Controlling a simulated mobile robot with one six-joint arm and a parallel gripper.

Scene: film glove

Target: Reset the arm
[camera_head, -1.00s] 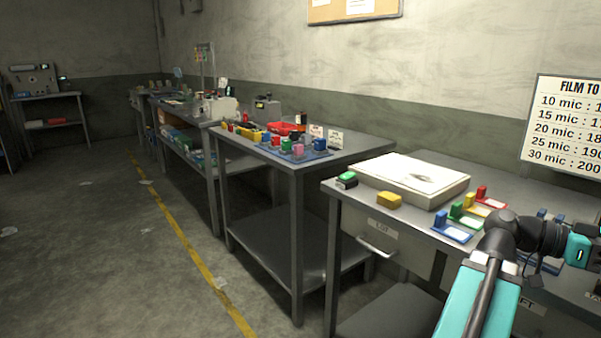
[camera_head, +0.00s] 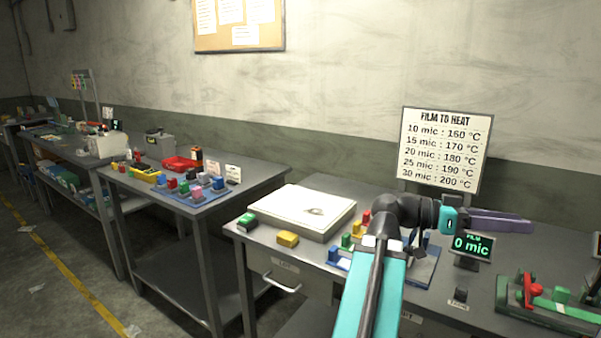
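My arm reaches up from the lower middle of the view and bends right at a black elbow. My gripper (camera_head: 528,226) is at its end, past a teal wrist band, above the right-hand bench (camera_head: 385,308). It shows side-on as a long purple-grey shape pointing right. I cannot tell whether its fingers are apart or closed, or whether that shape includes something held. It is above and right of a small display (camera_head: 472,246) reading "0 mic".
A white flat-topped box (camera_head: 300,208), a yellow block (camera_head: 288,239) and a green block (camera_head: 246,220) are on the bench's left. A green fixture with red parts (camera_head: 545,298) is at right. A "FILM TO HEAT" sign (camera_head: 444,150) stands behind my arm. Another bench (camera_head: 255,180) stands left.

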